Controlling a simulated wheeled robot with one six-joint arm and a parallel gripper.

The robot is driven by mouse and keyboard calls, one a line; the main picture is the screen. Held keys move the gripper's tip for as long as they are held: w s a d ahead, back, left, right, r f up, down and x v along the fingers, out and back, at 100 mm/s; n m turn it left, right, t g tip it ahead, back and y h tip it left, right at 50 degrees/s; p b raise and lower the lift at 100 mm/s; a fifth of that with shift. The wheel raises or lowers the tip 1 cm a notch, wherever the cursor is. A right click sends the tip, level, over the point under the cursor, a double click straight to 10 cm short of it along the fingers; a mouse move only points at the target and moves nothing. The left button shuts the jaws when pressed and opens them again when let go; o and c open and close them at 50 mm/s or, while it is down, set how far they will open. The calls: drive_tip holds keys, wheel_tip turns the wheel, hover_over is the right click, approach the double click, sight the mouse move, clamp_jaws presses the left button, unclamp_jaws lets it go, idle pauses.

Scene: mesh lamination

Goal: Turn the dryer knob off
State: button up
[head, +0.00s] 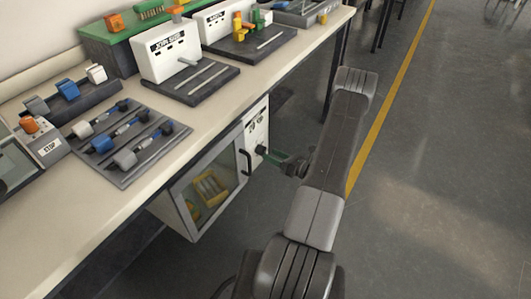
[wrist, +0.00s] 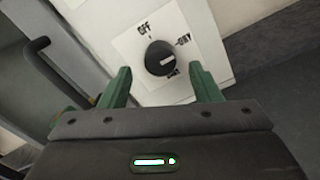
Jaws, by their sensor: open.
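The dryer (head: 180,192) is a pale cabinet with a glass door, under the workbench. Its dark round knob (wrist: 160,58) sits on a white plate with OFF at the top, DRY at the right and a third, unclear label below. The knob's white line points right, towards DRY. My gripper (wrist: 161,70) is open, with one green finger on each side of the knob in the picture; I cannot tell whether they touch it. In the head view my gripper (head: 268,156) is at the dryer's front panel (head: 256,125), and the knob is mostly hidden there.
The dryer's dark door handle (wrist: 55,72) is left of my gripper. Yellow items (head: 208,189) show behind the glass. The workbench (head: 215,108) above carries a rack of rollers (head: 126,143), a STOP box (head: 43,146) and white machines (head: 166,50).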

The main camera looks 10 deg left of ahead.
sight(265, 152)
drive_tip(key=shift+x, duration=2)
drive_tip(key=c, duration=1)
drive_tip(key=shift+b, duration=0.35)
